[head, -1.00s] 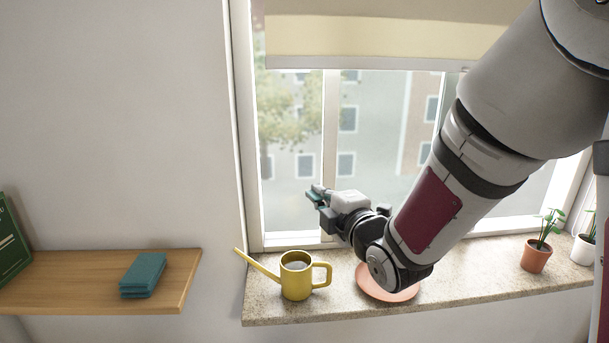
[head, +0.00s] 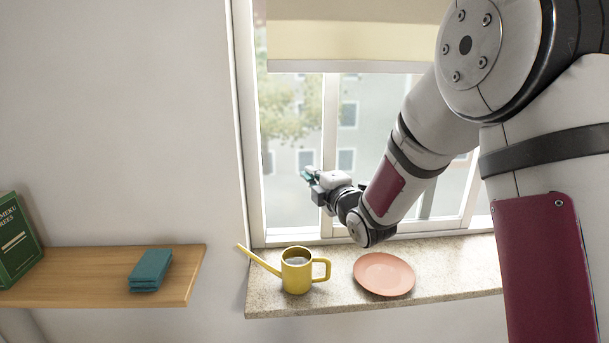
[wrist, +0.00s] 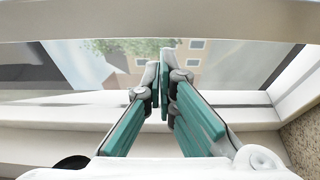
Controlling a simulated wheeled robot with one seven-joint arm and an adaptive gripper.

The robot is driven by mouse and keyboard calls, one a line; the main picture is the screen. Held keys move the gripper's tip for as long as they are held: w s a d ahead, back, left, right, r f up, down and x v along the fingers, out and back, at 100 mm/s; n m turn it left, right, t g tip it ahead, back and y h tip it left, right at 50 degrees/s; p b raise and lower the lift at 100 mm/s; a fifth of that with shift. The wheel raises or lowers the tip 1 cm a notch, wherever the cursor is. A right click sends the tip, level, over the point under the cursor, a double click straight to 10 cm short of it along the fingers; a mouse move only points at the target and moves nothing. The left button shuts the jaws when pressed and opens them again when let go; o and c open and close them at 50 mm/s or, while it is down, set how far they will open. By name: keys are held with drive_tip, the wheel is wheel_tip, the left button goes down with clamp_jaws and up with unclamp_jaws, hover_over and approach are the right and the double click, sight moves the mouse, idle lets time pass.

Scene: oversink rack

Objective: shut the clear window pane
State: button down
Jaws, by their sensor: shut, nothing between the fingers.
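The window's clear pane (head: 375,125) sits in a white frame, with an upright white bar (head: 329,140) left of the middle. Left of this bar is a narrow section (head: 285,150) through which the tree shows more plainly; I cannot tell for certain whether glass fills it. My gripper (head: 307,177) is shut and empty in front of that section, just left of the bar. In the wrist view its green-sided fingers (wrist: 164,82) are together, pointing toward the window above its lower white rail (wrist: 60,115). Contact with the bar cannot be made out. My arm hides part of the window's right side.
The stone sill (head: 440,270) holds a yellow watering can (head: 297,275) below my gripper and a pink plate (head: 384,274) to its right. A raised blind (head: 345,40) hangs above. A wooden shelf (head: 80,275) at left holds folded teal cloth (head: 150,270) and a green book (head: 15,240).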

drive_tip(key=shift+d, duration=0.35)
drive_tip(key=d+b, duration=0.5)
drive_tip(key=d, duration=2.6)
drive_tip(key=shift+d, duration=0.1)
